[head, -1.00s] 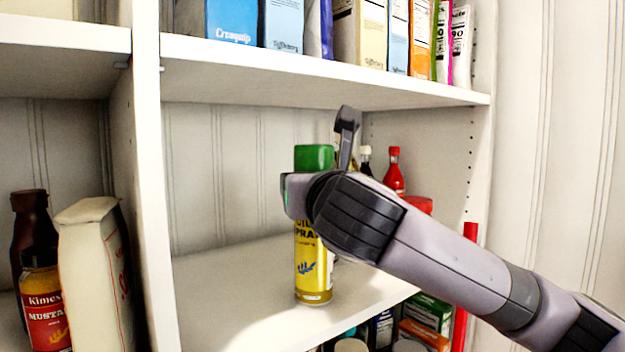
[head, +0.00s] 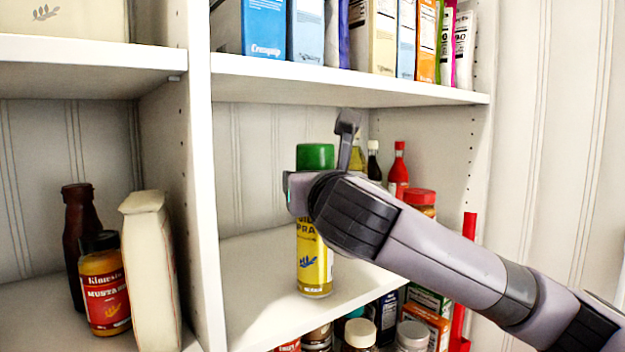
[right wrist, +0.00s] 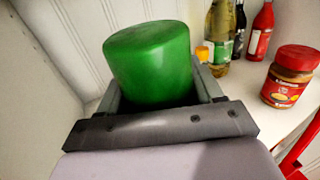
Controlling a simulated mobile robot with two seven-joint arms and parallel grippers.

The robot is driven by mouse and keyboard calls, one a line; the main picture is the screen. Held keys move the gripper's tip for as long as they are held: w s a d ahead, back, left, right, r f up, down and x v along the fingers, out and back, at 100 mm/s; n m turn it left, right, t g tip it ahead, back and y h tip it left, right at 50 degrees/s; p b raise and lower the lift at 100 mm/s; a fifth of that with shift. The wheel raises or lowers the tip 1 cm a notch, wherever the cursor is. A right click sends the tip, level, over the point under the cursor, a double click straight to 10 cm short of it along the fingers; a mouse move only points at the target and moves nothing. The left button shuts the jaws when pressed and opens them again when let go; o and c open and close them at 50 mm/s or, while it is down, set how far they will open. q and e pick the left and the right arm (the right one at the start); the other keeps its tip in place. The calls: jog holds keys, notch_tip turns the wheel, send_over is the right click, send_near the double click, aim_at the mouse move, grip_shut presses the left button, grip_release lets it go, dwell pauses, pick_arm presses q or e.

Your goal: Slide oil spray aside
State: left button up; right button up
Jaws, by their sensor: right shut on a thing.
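The oil spray (head: 314,262) is a yellow can with a green cap, upright on the middle shelf near its front edge. Its green cap (right wrist: 150,60) fills the middle of the right wrist view. My right gripper (right wrist: 158,88) is shut on the can just below the cap, with a finger on each side. In the head view my right gripper (head: 318,188) and wrist hide part of the can's upper label. My left gripper is in neither view.
A white divider (head: 201,180) stands left of the can, with bare shelf between. Behind and right are several bottles, including a red one (head: 398,170), and a red-lidded jar (right wrist: 291,76). A shelf board (head: 340,82) with boxes runs above. Jars stand below.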

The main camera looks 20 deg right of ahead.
jog(key=o, duration=1.3)
jog(key=s+b, duration=0.1)
jog(key=s, duration=0.6)
jog(key=shift+a+b, duration=0.25)
jog(key=shift+b, duration=0.05)
jog(key=shift+s, duration=0.1)
